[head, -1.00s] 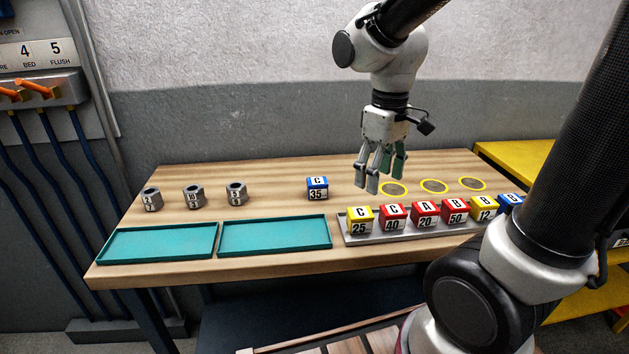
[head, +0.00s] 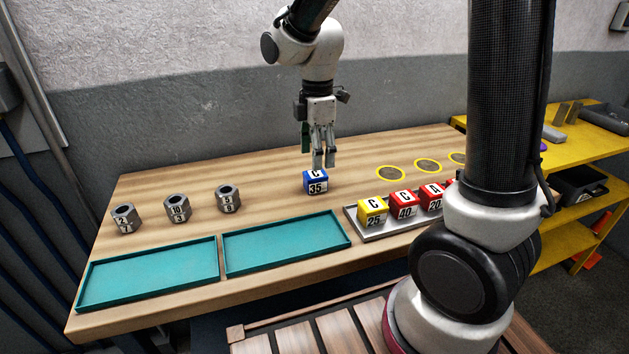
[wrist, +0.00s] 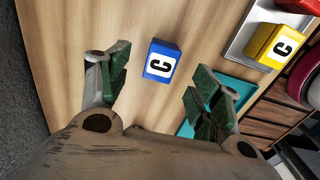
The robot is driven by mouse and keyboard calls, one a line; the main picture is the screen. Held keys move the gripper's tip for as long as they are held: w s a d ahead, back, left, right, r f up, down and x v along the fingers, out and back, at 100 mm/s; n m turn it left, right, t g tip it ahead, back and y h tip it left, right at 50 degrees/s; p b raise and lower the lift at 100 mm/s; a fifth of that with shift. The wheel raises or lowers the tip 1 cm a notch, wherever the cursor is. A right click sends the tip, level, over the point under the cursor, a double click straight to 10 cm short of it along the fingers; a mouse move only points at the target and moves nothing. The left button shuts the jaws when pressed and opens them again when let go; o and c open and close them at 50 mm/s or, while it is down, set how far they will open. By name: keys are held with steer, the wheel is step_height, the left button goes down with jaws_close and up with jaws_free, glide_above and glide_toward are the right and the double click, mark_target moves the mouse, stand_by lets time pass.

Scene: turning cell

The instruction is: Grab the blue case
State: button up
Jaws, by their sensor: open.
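The blue case (head: 316,182), marked C and 35, stands upright on the wooden table behind the right teal tray. My gripper (head: 324,160) points down with its fingertips just above or behind the blue case in the head view; whether they touch it cannot be told there. In the wrist view my gripper (wrist: 160,98) is open, and the blue case (wrist: 162,61) lies ahead between the lines of its two fingers, apart from both. Nothing is held.
A grey tray (head: 352,222) holds yellow and red cases right of the blue one; my arm hides part of it. Two teal trays (head: 150,274) lie empty in front. Several metal nuts (head: 177,208) stand at left. Yellow rings (head: 390,173) mark the table behind the grey tray.

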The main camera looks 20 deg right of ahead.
mark_target(315, 173)
steer(key=f, duration=0.7)
steer(key=shift+s+a+f, duration=0.1)
steer(key=shift+a, duration=0.15)
steer(key=c, duration=1.2)
